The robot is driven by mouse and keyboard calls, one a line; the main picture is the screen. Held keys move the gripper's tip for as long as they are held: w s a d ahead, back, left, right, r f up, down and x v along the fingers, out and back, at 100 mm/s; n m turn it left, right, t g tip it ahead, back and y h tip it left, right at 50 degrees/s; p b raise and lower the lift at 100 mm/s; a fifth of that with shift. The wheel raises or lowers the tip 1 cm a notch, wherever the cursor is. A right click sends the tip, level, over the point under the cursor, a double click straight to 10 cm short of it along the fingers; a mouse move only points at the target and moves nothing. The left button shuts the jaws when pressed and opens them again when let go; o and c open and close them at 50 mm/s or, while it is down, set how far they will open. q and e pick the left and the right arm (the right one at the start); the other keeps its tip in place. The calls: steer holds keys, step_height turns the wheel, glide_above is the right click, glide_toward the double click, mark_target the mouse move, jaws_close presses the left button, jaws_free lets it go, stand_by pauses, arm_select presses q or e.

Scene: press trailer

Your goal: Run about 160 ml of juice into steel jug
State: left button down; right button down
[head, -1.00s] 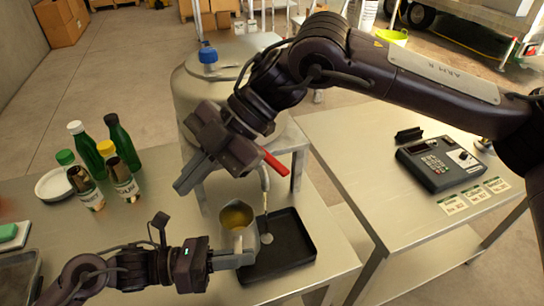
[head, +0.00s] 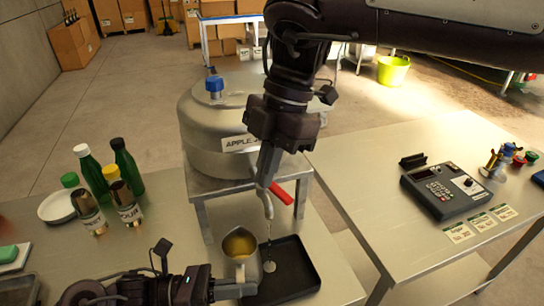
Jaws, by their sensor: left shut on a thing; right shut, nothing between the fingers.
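The steel jug (head: 240,244) is upright with yellow juice inside. My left gripper (head: 246,290) is shut on the jug's handle side. The large steel tank labelled APPLE (head: 212,140) stands behind on a stand. Its tap spout (head: 267,207) points down, with a red lever (head: 282,194) to its right. The jug is left of the spout. A thin line runs from the spout to a pale round spot (head: 269,266); I cannot tell if it is liquid. My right gripper (head: 266,175) is shut, pointing down at the tap and hiding part of it. Contact is unclear.
A black drip tray (head: 302,268) lies under the spout. Several bottles (head: 124,165) and a white plate (head: 57,207) stand at left.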

mark_target(282, 194)
steer(key=f, duration=0.1)
steer(key=w+d+f, duration=0.1)
steer(key=f, duration=0.3)
steer(key=shift+w+d+f, duration=0.1)
steer(key=shift+w+d, duration=0.1)
steer(key=shift+d, duration=0.1)
steer(key=shift+w+d+n, duration=0.1)
steer(key=shift+d+n, duration=0.1)
steer(key=shift+n, duration=0.2)
stand_by(0.8)
steer(key=shift+w+d+n+g+h, duration=0.2)
steer(key=shift+d+n, duration=0.05)
steer(key=shift+n, duration=0.35)
steer(key=shift+w+d+n+g+h, duration=0.15)
steer(key=shift+d+n+g+h, duration=0.1)
steer(key=shift+n, duration=0.35)
steer(key=shift+w+d+n+h, duration=0.15)
steer(key=shift+w+d+n, duration=0.3)
steer(key=shift+w, duration=0.35)
steer(key=shift+w+d+n+h, duration=0.15)
steer(key=shift+w+d+n, duration=0.1)
steer(key=shift+w+n, duration=0.45)
steer(key=shift+w+d+n+h, duration=0.15)
steer(key=shift+w+d+n, duration=0.2)
steer(key=shift+w, duration=0.65)
